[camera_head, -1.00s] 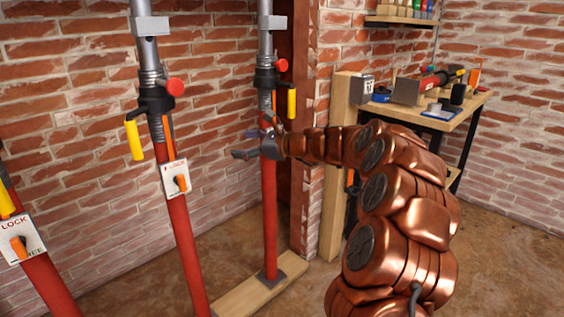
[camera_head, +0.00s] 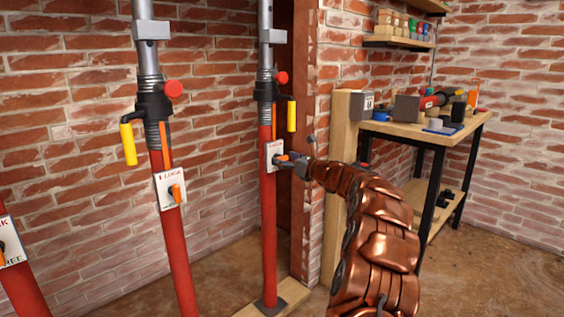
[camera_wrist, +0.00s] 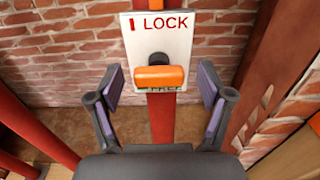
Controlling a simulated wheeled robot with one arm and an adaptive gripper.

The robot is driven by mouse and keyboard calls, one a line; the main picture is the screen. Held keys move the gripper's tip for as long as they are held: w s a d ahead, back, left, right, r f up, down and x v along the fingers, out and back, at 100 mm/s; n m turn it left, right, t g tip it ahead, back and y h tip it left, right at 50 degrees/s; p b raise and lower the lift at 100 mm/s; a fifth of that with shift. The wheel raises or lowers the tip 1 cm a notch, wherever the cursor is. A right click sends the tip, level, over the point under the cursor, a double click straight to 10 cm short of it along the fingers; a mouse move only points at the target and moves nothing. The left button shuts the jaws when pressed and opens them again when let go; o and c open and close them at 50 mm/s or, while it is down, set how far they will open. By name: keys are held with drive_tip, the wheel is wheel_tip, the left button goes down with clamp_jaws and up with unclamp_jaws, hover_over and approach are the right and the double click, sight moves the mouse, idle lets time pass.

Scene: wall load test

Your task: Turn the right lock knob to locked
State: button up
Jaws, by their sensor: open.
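The right lock knob (camera_wrist: 159,76) is orange and sits on a white plate (camera_wrist: 180,40) marked LOCK at the top and FREE at the bottom. In the wrist view it lies crosswise, partly covering the FREE label. The plate is on the right red post (camera_head: 268,215), and it also shows in the head view (camera_head: 272,164). My gripper (camera_wrist: 161,92) is open, with one finger on each side of the knob and gaps between. In the head view my gripper (camera_head: 291,160) is at the plate's right side. I cannot tell whether it touches.
A middle red post (camera_head: 178,255) carries another lock plate (camera_head: 163,196) with an orange knob, and a third plate (camera_head: 8,245) is at the left edge. A yellow handle (camera_head: 291,115) hangs above the right plate. A workbench (camera_head: 420,133) with tools stands at the right.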

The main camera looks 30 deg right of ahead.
drive_tip(key=shift+x, duration=0.85)
drive_tip(key=shift+s, duration=0.1)
drive_tip(key=c, duration=1.2)
